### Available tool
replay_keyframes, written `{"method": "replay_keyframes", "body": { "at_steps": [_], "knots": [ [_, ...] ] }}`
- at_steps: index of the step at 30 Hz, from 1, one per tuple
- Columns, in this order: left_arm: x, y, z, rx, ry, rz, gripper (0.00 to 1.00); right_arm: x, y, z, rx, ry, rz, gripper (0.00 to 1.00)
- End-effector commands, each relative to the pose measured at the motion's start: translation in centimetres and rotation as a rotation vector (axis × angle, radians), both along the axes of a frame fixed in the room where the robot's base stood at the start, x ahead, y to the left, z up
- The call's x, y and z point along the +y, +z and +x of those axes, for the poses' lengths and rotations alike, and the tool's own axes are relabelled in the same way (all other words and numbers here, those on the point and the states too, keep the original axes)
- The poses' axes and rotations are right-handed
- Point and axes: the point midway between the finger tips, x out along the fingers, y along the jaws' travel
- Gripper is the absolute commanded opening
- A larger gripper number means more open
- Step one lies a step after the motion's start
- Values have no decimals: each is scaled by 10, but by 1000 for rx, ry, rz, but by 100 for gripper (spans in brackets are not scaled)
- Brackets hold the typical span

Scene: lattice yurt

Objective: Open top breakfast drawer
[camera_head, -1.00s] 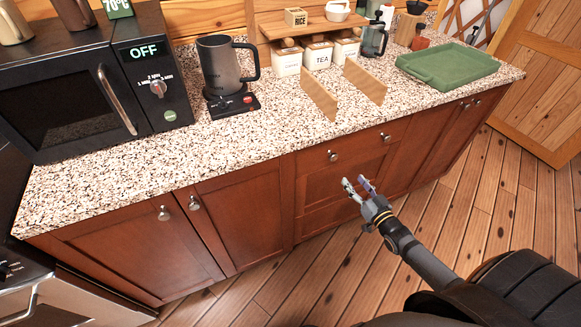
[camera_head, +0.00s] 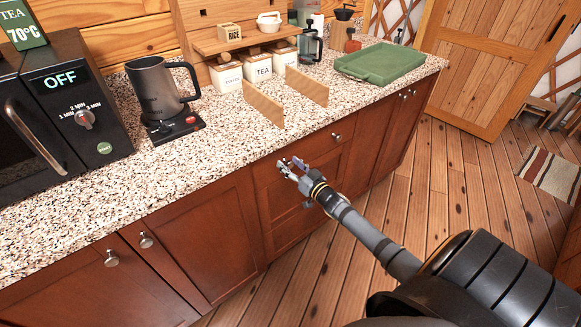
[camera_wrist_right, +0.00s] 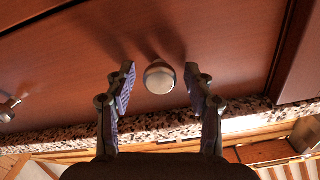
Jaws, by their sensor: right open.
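The top drawer (camera_head: 318,152) is a red-brown wooden front under the speckled counter, and it looks shut. It has two round metal knobs; the right knob (camera_head: 336,137) is plain in the head view, while my gripper covers the left one. My right gripper (camera_head: 289,167) is open in front of the drawer's left part. In the right wrist view, the open fingers (camera_wrist_right: 160,72) stand on either side of a knob (camera_wrist_right: 160,79), with gaps on both sides. The other knob (camera_wrist_right: 8,108) shows at that view's left edge. My left gripper is out of view.
The counter (camera_head: 215,150) edge runs just above the drawer. On it stand a microwave (camera_head: 70,115), a dark kettle (camera_head: 155,90), labelled canisters (camera_head: 264,67), two wooden boards (camera_head: 255,103) and a green tray (camera_head: 380,63).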

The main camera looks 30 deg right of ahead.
Motion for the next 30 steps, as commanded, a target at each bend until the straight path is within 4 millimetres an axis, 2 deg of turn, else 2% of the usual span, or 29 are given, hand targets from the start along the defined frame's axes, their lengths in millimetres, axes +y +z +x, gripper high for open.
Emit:
{"method": "replay_keyframes", "body": {
  "at_steps": [7,18,19,30],
  "knots": [
    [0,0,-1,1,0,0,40,0,0,1,1,-1,1,52],
    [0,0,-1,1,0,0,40,0,0,0,1,0,0,2],
    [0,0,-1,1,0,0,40,0,0,0,1,0,0,0],
    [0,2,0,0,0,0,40,0,0,-2,2,1,-1,0]
  ]
}}
